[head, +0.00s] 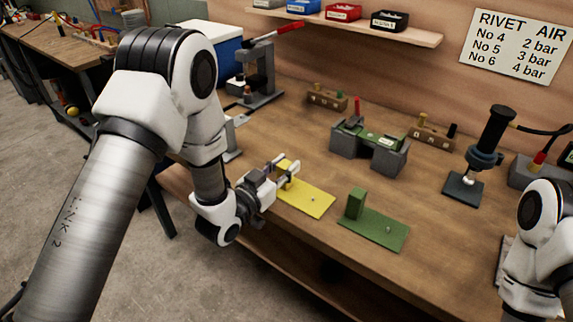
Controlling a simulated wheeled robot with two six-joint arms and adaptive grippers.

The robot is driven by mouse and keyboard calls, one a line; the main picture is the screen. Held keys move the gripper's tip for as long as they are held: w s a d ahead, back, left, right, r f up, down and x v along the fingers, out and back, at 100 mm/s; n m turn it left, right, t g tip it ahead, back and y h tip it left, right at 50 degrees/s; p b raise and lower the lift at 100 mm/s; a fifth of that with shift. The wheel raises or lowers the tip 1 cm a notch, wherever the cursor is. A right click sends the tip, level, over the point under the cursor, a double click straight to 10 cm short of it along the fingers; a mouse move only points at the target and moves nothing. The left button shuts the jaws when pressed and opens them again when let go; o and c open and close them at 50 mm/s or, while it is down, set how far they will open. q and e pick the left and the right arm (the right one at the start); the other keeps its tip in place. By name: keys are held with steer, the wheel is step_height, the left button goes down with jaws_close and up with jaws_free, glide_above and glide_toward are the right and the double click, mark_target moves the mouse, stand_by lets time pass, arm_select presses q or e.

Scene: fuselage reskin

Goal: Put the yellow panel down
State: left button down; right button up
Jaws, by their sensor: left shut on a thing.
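The yellow panel (309,201) is a flat sheet with a small raised block at its left part. It lies at or very close to the wooden bench top, near the front edge; I cannot tell if it touches. My left gripper (286,172) is shut on the yellow panel at its left end, and its fingers hide part of the block. My right arm shows at the right edge, but its gripper is not in view.
A green panel (376,230) with an upright block lies right of the yellow one. Behind stand a grey fixture (371,145) holding a green piece, small wooden holders, a lever press (262,82) and a black tool on a stand (485,150). Bare bench (440,225) lies right of the green panel.

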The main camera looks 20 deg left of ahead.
arm_select(q)
steer(key=shift+w, duration=0.2)
steer(key=c, duration=1)
jaws_free()
steer(key=shift+s, duration=0.1)
steer(key=shift+o, duration=0.7)
steer(key=shift+s+r, duration=0.15)
steer(key=shift+s, duration=0.1)
steer(key=shift+w, duration=0.1)
